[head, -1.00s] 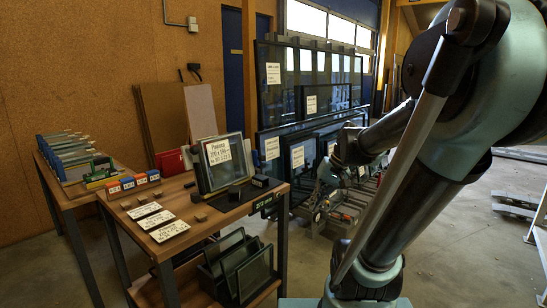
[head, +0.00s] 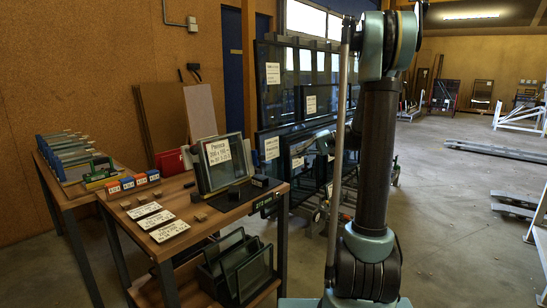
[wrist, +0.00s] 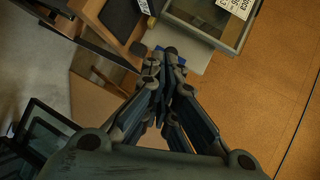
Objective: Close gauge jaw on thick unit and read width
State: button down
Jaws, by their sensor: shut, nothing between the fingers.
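A dark-framed glass unit (head: 222,165) with a white label stands upright and slightly tilted on the wooden bench (head: 170,196). A small display (head: 266,201) on the bench's front edge shows light digits, too small to read surely. My gripper (wrist: 168,58) is shut and empty in the wrist view, apart from these things.
Several white cards (head: 157,218) and small wooden blocks lie on the bench, with orange and blue blocks (head: 133,182) behind. A rack of dark glass panes (head: 240,268) stands below. Large framed panes (head: 300,85) stand behind. The floor at right (head: 450,230) is mostly clear.

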jog(key=w+d+y, duration=0.2)
jog(key=w+y, duration=0.1)
jog(key=w, duration=0.5)
send_near(262, 158)
jog(key=w+a, duration=0.5)
jog(key=shift+s+a+f+n, duration=0.25)
jog(key=shift+s+f+n, duration=0.05)
jog(key=shift+s+n, duration=0.1)
jog(key=s+a, duration=0.1)
jog(key=s, duration=0.1)
jog(key=s+a, duration=0.3)
jog(key=shift+s+a, duration=0.3)
jog(key=shift+s, duration=0.1)
jog(key=shift+w+d, duration=0.1)
jog(key=shift+w, duration=0.05)
